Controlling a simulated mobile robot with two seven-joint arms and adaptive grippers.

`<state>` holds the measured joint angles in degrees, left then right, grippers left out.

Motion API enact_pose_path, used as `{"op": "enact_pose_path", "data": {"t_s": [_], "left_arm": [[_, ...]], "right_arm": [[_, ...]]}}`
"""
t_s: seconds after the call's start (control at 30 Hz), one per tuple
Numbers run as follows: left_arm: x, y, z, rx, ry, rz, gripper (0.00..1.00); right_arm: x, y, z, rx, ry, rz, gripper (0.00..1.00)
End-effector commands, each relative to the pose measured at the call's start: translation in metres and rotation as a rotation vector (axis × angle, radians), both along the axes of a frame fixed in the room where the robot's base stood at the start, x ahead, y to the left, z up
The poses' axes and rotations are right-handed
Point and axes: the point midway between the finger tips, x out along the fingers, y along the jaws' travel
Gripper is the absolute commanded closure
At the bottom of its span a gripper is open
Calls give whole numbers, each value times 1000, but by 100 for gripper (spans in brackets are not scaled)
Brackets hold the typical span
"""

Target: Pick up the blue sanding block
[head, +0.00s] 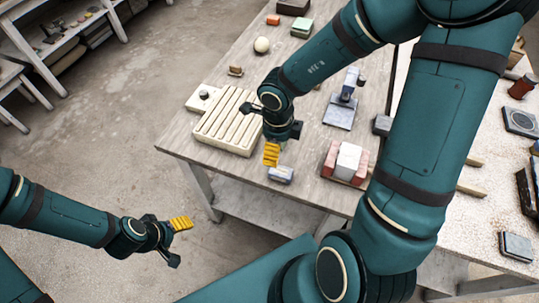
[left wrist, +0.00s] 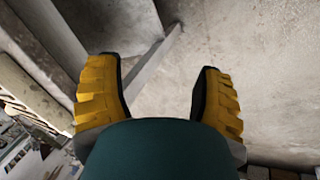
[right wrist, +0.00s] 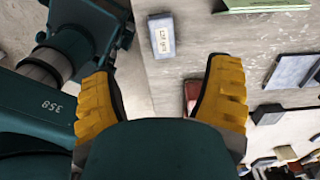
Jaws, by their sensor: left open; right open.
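The blue sanding block (head: 281,175) lies near the front edge of the wooden table, a small pale blue block with a white label. My right gripper (head: 271,153) hangs just above and beside it in the head view, open and empty. In the right wrist view (right wrist: 165,70) the block (right wrist: 161,36) shows ahead, between the lines of the two yellow fingers and apart from both. My left gripper (head: 180,225) is open and empty, off the table at the lower left.
A cream ribbed board (head: 225,122) lies left of the block. Red and white blocks (head: 348,158) stand to its right, and a grey stand (head: 341,110) behind. A pale sphere (head: 262,45) sits farther back. A speckled worktop (head: 470,215) with several items adjoins at right.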

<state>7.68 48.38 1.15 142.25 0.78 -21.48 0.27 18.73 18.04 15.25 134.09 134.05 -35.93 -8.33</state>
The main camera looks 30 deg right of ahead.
Motion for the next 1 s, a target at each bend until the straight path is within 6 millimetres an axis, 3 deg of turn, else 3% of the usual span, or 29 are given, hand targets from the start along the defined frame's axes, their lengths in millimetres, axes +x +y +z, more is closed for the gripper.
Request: {"op": "enact_pose_path", "data": {"t_s": [0.17, 0.5, 0.83, 1.0], "left_arm": [[-1, 0, -8, 1, 2, -1, 32], [-8, -2, -43, 0, 19, -13, 32], [-12, -3, -51, -2, 27, -19, 32], [-16, -4, -66, -5, 36, -26, 32]], "right_arm": [[-1, 1, -12, 6, 5, -13, 22], [-2, 0, -74, 5, 3, -11, 22], [-2, -3, -91, 5, 2, -12, 22], [-5, -10, -113, 4, 3, -12, 22]]}}
